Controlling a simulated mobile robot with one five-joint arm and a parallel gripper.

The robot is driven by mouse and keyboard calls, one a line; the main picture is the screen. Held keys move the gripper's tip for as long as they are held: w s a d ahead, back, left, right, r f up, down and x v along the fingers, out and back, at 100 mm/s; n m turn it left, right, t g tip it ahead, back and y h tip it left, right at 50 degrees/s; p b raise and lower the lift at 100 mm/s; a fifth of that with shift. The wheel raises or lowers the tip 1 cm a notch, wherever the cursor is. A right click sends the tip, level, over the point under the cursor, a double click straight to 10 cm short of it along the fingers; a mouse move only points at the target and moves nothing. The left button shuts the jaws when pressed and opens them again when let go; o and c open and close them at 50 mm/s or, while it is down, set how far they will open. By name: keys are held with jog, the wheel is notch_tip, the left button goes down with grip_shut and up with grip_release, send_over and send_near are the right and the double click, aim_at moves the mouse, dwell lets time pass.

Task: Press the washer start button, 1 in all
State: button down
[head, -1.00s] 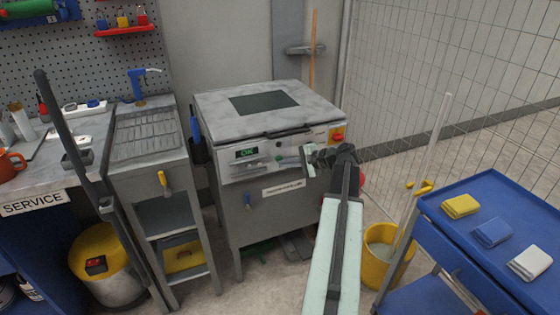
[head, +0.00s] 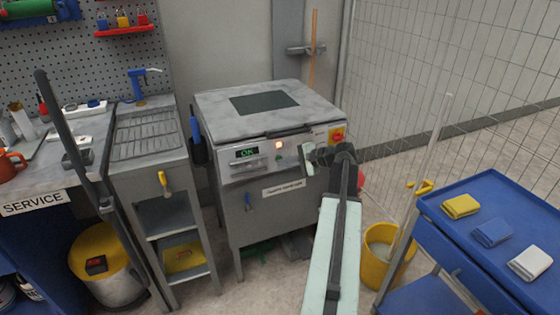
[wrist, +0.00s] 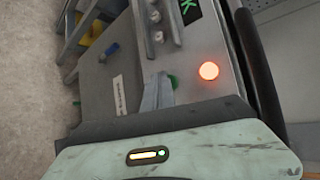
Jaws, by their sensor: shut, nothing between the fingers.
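The washer (head: 266,120) is a grey cabinet with a sloped lid and a front control panel. Its display (head: 246,152) shows green characters reading OK, and a round lamp (head: 279,145) glows orange-red. The lamp is also bright in the wrist view (wrist: 209,71). A green button (head: 279,157) sits just below the lamp; in the wrist view it is partly hidden behind my fingertips (wrist: 174,82). My gripper (head: 304,160) is shut and empty, its tips at the panel, just right of the green button. I cannot tell whether they touch it.
A red button on a yellow plate (head: 337,134) is at the panel's right end. A blue cart (head: 500,205) with folded cloths and a yellow bucket (head: 376,262) stand right. A sink bench (head: 150,150) stands left. Wire fencing (head: 450,70) closes the right side.

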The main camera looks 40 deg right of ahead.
jog(key=shift+s+a, duration=0.3)
jog(key=shift+s, duration=0.5)
jog(key=shift+s, duration=0.1)
jog(key=s, duration=0.1)
jog(key=s+a, duration=0.1)
jog(key=s, duration=0.1)
jog(key=s+a, duration=0.1)
jog(key=shift+s, duration=0.2)
dwell(0.7)
